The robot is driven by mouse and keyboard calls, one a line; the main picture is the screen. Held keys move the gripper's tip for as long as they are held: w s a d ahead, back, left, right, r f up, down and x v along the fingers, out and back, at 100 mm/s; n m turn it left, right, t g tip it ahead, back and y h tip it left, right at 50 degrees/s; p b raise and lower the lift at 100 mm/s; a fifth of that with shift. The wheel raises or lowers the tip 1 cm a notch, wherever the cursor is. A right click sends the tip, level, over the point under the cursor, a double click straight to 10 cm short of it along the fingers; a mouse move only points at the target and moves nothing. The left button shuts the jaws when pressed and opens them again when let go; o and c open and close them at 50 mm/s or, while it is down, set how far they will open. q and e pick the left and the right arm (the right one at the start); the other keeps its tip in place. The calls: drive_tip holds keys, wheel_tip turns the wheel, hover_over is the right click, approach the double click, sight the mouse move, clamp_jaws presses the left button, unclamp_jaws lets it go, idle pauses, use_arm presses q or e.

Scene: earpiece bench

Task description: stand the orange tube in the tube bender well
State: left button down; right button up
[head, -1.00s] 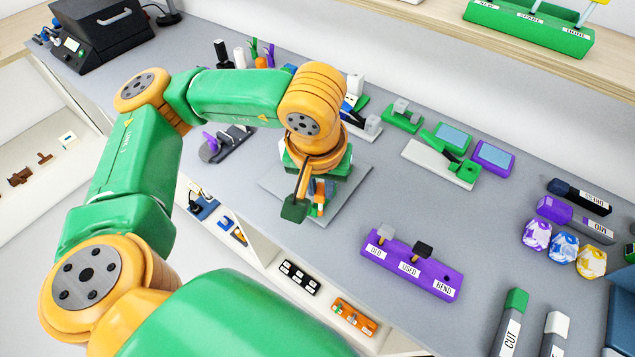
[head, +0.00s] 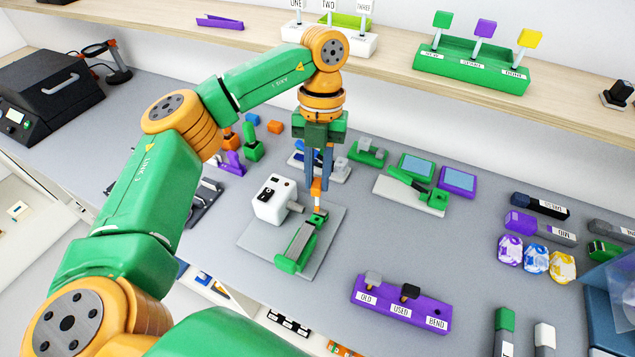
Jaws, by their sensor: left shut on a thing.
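My left gripper (head: 318,180) points down above the grey mat and is shut on a small orange piece with a pale lower end, which I take for the orange tube (head: 317,186). The tube hangs about upright just over the end of a green holder (head: 300,244); I cannot tell whether its tip touches it. A purple block (head: 395,312) at the front carries labels OLD, USED and BEND. A grey-topped piece stands at OLD and a black-topped one at USED. The well at BEND (head: 437,310) looks empty. My right gripper is not in view.
A white machine (head: 274,200) stands on the grey mat (head: 326,244), left of the held tube. White and green devices stand behind and right of the gripper. The bench between the mat and the purple block is clear. Colourful earpieces (head: 536,257) lie at the right.

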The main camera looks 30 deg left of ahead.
use_arm(q)
drive_tip(key=n, duration=0.3)
drive_tip(key=shift+w+a+f+n+h, duration=0.2)
drive_tip(key=shift+w+a+n+h, duration=0.05)
drive_tip(key=shift+w+n+h, duration=0.05)
drive_tip(key=f+n, duration=0.1)
drive_tip(key=n, duration=0.3)
drive_tip(key=w+a+f+n+t+b, duration=0.1)
drive_tip(key=n, duration=0.2)
drive_tip(key=f+n+t+h, duration=0.1)
drive_tip(key=n, duration=0.3)
drive_tip(key=shift+w+a+f+n+b, duration=0.1)
drive_tip(key=shift+w+a+n+b, duration=0.2)
drive_tip(key=shift+w+b, duration=0.1)
drive_tip(key=shift+a+b+x, duration=0.25)
drive_tip(key=shift+b+x, duration=0.45)
drive_tip(key=shift+x, duration=0.4)
drive_tip(key=shift+a+b+x, duration=0.2)
drive_tip(key=shift+b+x, duration=0.5)
drive_tip(key=shift+x, duration=0.4)
drive_tip(key=shift+a+b+x, duration=0.15)
drive_tip(key=shift+b+x, duration=0.25)
drive_tip(key=shift+x, duration=0.3)
drive_tip(key=shift+a+b+x, duration=0.15)
drive_tip(key=shift+b+x, duration=0.25)
drive_tip(key=shift+x, duration=0.3)
